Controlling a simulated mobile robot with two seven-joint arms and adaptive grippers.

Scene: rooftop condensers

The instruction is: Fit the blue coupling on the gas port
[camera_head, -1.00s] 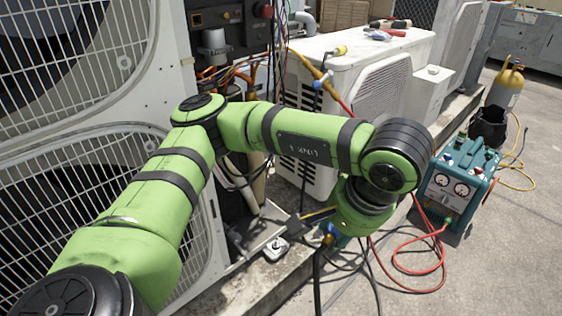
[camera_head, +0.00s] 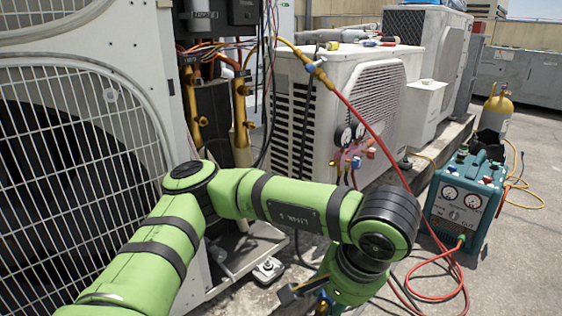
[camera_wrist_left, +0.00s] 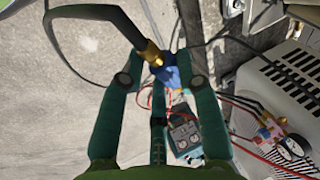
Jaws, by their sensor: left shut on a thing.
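The blue coupling (camera_wrist_left: 172,76), with a brass end, sits between the fingertips of my left gripper (camera_wrist_left: 163,82) in the left wrist view. A dark hose runs from its brass end to the left. In the head view the left gripper (camera_head: 308,294) hangs low near the bottom edge, largely hidden by its own wrist, with only a little blue showing. Two brass valves (camera_head: 242,110) (camera_head: 196,118) stand on upright pipes in the open bay of the large condenser, above and left of the gripper. I cannot tell which carries the gas port. The right gripper is not in view.
A white condenser (camera_head: 300,115) with a gauge manifold (camera_head: 350,150) stands behind the arm. A yellow-and-red hose hangs across it. A teal recovery machine (camera_head: 468,200) and a yellow-topped cylinder (camera_head: 497,108) stand right. Open concrete lies at far right.

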